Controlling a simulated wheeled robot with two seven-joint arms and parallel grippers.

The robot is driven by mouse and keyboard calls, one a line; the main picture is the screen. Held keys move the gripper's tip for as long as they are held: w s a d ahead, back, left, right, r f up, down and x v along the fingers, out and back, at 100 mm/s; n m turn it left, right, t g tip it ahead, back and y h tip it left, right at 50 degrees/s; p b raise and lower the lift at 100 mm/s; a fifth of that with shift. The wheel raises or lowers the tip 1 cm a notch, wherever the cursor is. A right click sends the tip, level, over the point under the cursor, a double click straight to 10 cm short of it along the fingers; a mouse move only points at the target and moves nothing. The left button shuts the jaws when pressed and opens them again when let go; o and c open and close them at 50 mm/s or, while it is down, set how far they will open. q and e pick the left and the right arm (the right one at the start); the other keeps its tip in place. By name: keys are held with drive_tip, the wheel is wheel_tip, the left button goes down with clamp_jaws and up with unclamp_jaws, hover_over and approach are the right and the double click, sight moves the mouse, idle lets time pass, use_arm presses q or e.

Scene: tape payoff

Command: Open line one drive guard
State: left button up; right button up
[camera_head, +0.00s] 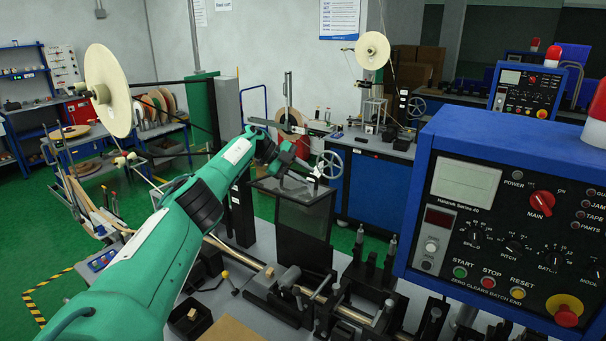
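The drive guard (303,222) appears to be the dark, see-through box with a black frame at the middle of the near machine. It stands upright, and its lid looks closed, though my arm crosses close to its top edge. My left arm reaches in from the lower left. Its gripper (287,163) is at the guard's upper left, near the top edge. Whether the fingers touch the guard, and whether they are open or shut, is too small to tell. My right gripper is not in view.
A blue control panel (470,190) with knobs and buttons fills the right side. A handwheel (330,165) sits just behind the guard. A large pale reel (107,90) hangs at the left. Black tooling (370,290) crowds the bench in front.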

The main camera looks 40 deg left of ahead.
sight(281, 181)
use_arm(q)
drive_tip(key=shift+s+a, duration=0.2)
drive_tip(key=shift+a, duration=0.1)
drive_tip(key=b+v, duration=0.3)
drive_tip(key=v, duration=0.4)
drive_tip(key=shift+s+a+b, duration=0.1)
drive_tip(key=shift+a+b, duration=0.1)
drive_tip(key=shift+b, duration=0.15)
drive_tip(key=v, duration=0.3)
drive_tip(key=shift+s+r+b, duration=0.1)
drive_tip(key=shift+r+b, duration=0.15)
drive_tip(key=shift+b, duration=0.05)
drive_tip(key=p+v, duration=0.2)
drive_tip(key=shift+s+a+r, duration=0.1)
drive_tip(key=shift+r, duration=0.15)
drive_tip(key=shift+f, duration=0.1)
